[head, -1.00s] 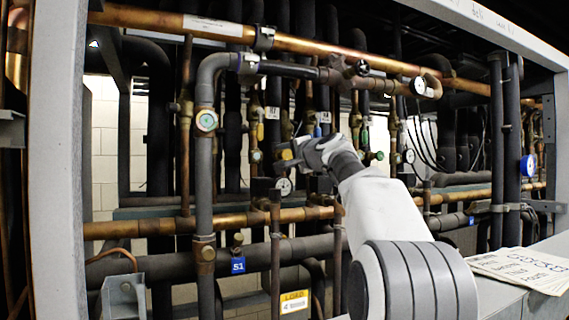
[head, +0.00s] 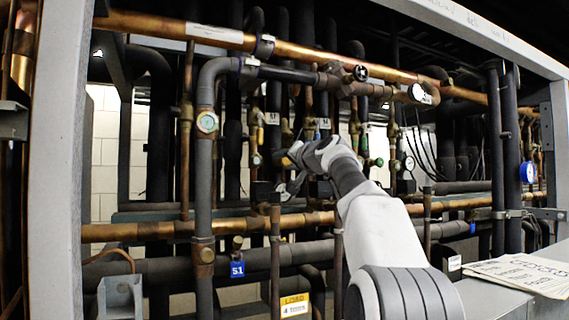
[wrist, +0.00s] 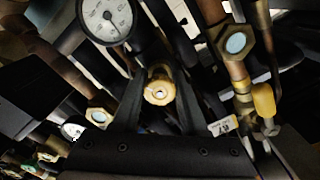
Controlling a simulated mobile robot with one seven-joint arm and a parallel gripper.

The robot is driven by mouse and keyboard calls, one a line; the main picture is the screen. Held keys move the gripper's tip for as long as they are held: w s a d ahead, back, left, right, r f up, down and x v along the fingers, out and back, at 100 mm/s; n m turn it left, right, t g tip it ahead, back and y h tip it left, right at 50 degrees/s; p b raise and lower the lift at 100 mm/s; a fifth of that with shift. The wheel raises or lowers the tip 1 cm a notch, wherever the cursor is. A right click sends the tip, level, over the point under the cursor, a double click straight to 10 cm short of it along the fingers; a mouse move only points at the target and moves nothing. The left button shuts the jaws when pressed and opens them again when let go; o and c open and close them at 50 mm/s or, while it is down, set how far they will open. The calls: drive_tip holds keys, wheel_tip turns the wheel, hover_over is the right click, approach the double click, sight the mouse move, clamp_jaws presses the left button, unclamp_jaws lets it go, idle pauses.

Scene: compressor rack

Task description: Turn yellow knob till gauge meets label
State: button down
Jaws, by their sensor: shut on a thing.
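The yellow knob (wrist: 160,91) shows in the wrist view between the two dark fingers of my gripper (wrist: 158,98). My gripper is shut on it. A round gauge with a white dial (wrist: 108,17) stands just above and left of the knob in the wrist view, its top cut off by the frame. Its scale and needle are too small to read surely. In the head view my gripper (head: 288,178) is among the pipes at the middle of the rack and hides the knob. A small white tag (wrist: 222,127) hangs right of the fingers; its print is unclear.
Copper and black pipes crowd around my gripper. A brass fitting with a pale round face (wrist: 235,43) and a yellow-handled valve (wrist: 264,101) are close on the right. A copper pipe (head: 150,230) crosses below. Papers (head: 520,273) lie on the ledge at the right.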

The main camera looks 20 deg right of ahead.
idle(0.4)
drive_tip(key=shift+c, duration=2.2)
unclamp_jaws()
drive_tip(key=s+b, duration=0.6)
drive_tip(key=s, duration=1.1)
drive_tip(key=shift+s+d+b, duration=0.2)
drive_tip(key=shift+d+b, duration=0.1)
